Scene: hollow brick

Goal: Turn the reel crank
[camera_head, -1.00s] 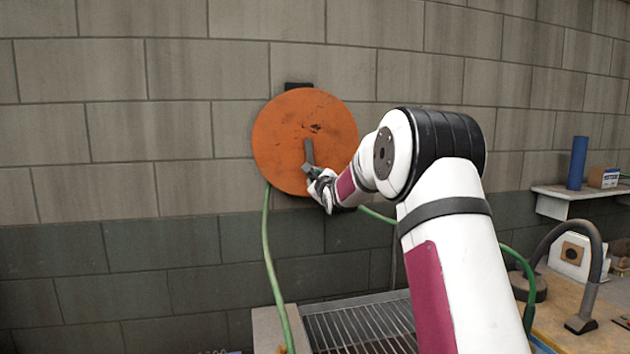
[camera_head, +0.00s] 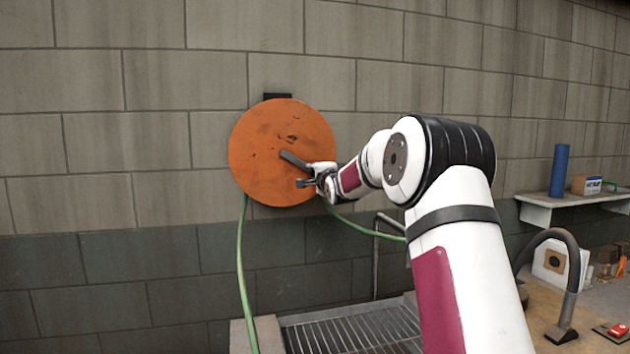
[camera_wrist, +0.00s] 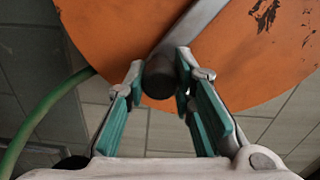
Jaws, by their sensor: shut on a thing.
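The orange round reel (camera_head: 262,160) is mounted on the block wall, its face scuffed with dark marks. Its grey crank arm (camera_head: 294,160) runs from near the reel's centre down to the right. My gripper (camera_head: 306,182) is at the arm's outer end, in front of the reel's lower right. In the wrist view, the crank arm (camera_wrist: 190,25) crosses the orange reel (camera_wrist: 120,30) and ends in a dark round handle (camera_wrist: 159,78). My gripper's teal-padded fingers (camera_wrist: 160,90) stand on both sides of this handle, shut on it. The handle's far side is hidden.
A green hose (camera_head: 243,270) hangs below the reel, and another stretch passes behind my arm. A metal grating (camera_head: 350,332) lies below.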

